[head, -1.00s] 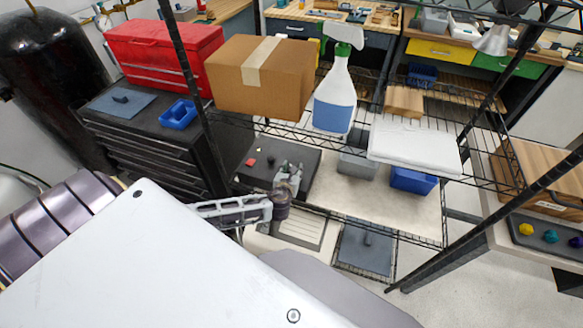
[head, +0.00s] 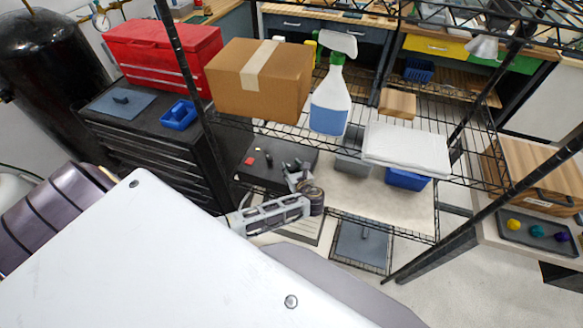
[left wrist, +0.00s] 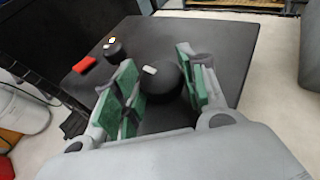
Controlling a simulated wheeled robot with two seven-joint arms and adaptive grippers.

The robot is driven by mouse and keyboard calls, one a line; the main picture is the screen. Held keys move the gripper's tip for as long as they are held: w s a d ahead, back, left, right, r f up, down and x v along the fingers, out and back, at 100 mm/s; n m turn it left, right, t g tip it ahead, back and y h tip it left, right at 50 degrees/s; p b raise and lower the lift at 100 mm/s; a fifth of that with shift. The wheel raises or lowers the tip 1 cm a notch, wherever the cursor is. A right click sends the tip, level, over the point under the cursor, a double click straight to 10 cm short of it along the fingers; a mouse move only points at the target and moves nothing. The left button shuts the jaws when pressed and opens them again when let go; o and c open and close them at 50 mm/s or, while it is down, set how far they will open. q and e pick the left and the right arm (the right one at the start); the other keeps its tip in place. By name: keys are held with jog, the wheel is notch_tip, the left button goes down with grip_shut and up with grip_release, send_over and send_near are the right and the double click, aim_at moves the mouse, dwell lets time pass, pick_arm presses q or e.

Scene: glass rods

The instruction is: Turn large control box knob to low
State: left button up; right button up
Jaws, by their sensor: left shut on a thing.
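The dark control box (head: 262,178) lies on the lower wire shelf in the head view; its dark top (left wrist: 190,35) fills much of the left wrist view. The large black knob (left wrist: 165,82) is between my left gripper's green-padded fingers (left wrist: 168,92), which are shut on it. A white mark shows at the knob's upper left edge. A smaller black knob (left wrist: 114,50) with a pale mark and a red switch (left wrist: 84,65) are further left on the box. In the head view my left gripper (head: 298,174) is at the box's right part. My right gripper is not in view.
Above, the upper shelf holds a cardboard box (head: 258,85), a spray bottle (head: 330,105) and a white package (head: 405,150). A black shelf post (head: 185,85) stands left of the control box. A grey bin (head: 350,163) and a blue bin (head: 408,180) are to its right.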

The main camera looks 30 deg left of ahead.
pick_arm(q)
jog(key=shift+w+n+g+y, duration=0.1)
jog(key=shift+n+g+y, duration=0.5)
jog(key=shift+n, duration=0.1)
jog(key=o, duration=1)
jog(key=shift+d, duration=0.15)
jog(key=v, duration=1.1)
jog(key=shift+d+r, duration=0.25)
jog(key=shift+d, duration=0.05)
jog(key=shift+s, duration=0.2)
